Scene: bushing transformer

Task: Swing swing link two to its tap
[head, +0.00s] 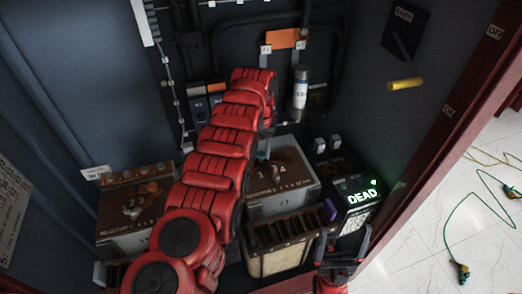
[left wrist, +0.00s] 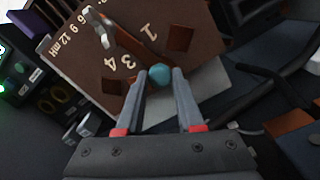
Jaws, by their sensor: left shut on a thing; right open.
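A brown-topped reactor box (head: 281,180) with printed numbers stands right of my left arm in the head view. Its top also fills the upper left wrist view (left wrist: 75,55), with 1, 3 and 4 readable. There a copper swing link (left wrist: 128,42) runs from a metal post to a teal ball knob (left wrist: 160,75). Copper tap pads lie near the 1 (left wrist: 181,38) and near the 4 (left wrist: 113,86). My left gripper (left wrist: 160,82) is shut on the knob; in the head view the arm mostly hides it. My right gripper (head: 341,258) is open at the bottom, apart from the box.
A second numbered box (head: 137,205) stands at the left. A slotted tan bin (head: 280,258) and a meter reading DEAD (head: 358,196) stand near my right gripper. A grey cylinder (head: 300,88) and a yellow handle (head: 405,83) are farther back. Cabinet walls close both sides.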

